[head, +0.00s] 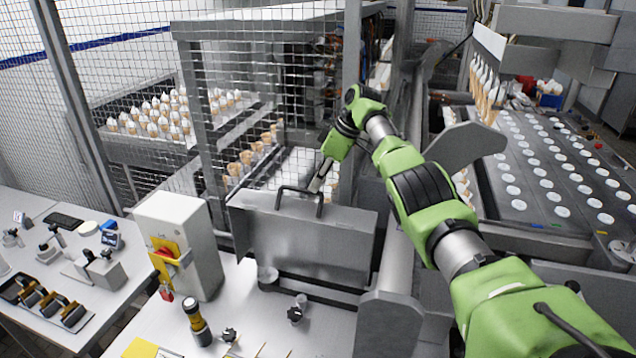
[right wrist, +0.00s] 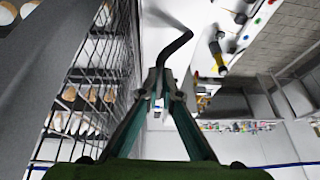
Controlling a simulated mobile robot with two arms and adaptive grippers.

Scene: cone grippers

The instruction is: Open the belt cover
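The belt cover (head: 305,238) is a grey metal housing in the middle of the head view, sitting over the end of the belt. It looks closed, with no visible gap. A black U-shaped handle (head: 299,191) stands on its top; the handle also shows in the right wrist view (right wrist: 181,46). My right gripper (head: 317,184) reaches down from behind to the handle's right end. In the right wrist view, its fingers (right wrist: 161,83) converge to a narrow gap, with the handle bar at the tips. They appear shut on it, though the contact is partly hidden. My left gripper is out of view.
A switch box (head: 176,245) with a red and yellow switch stands left of the cover. Wire mesh fencing (head: 262,120) rises behind it, near my right arm. A side table (head: 70,270) holds small parts at left. A tray conveyor (head: 555,180) lies at right.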

